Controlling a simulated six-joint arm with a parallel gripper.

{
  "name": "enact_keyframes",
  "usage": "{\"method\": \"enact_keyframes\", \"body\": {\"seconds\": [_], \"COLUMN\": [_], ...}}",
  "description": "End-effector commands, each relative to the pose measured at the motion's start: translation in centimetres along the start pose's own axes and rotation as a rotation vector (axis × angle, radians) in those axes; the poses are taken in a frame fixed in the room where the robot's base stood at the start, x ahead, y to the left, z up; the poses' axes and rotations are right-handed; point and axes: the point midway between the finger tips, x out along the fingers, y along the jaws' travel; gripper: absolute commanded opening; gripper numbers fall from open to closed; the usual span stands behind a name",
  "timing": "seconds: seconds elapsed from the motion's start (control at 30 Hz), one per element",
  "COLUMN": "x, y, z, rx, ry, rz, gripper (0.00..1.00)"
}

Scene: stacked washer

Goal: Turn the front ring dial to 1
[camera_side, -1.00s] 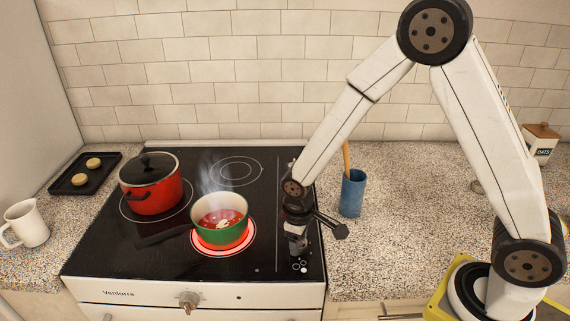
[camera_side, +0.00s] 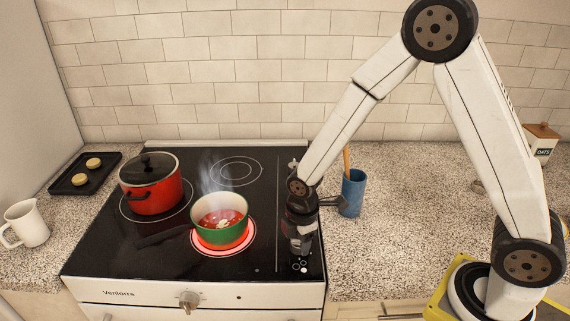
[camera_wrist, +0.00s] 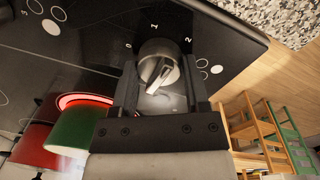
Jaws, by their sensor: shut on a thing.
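The front ring dial (camera_wrist: 160,66) is a round silver knob with a raised bar grip, seen in the wrist view. The marks 0, 1 and 2 are printed around it on the black cooktop. The bar lies slanted, its upper end leaning right of the 1 mark, toward the gap between 1 and 2; which end is the pointer is hard to tell. My gripper (camera_wrist: 163,82) is shut on the dial, one dark finger on each side. In the side view my gripper (camera_side: 301,250) points down at the cooktop's right strip and hides the dial.
A green pot (camera_side: 220,221) of red soup steams on the glowing front ring (camera_side: 222,249), close left of my gripper. A blue utensil cup (camera_side: 353,193) stands on the counter to the right, near my wrist.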

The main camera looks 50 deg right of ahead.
Motion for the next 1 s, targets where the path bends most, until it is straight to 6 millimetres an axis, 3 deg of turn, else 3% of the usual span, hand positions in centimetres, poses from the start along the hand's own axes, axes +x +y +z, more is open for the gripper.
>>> {"method": "enact_keyframes", "body": {"seconds": [0.5, 1.0], "x": [0.07, 0.08], "y": [-0.07, -0.03], "z": [0.26, 0.29], "rx": [-0.435, -0.612], "ry": [0.026, 0.037], "rz": [-0.004, -0.004], "gripper": [0.0, 0.0]}}
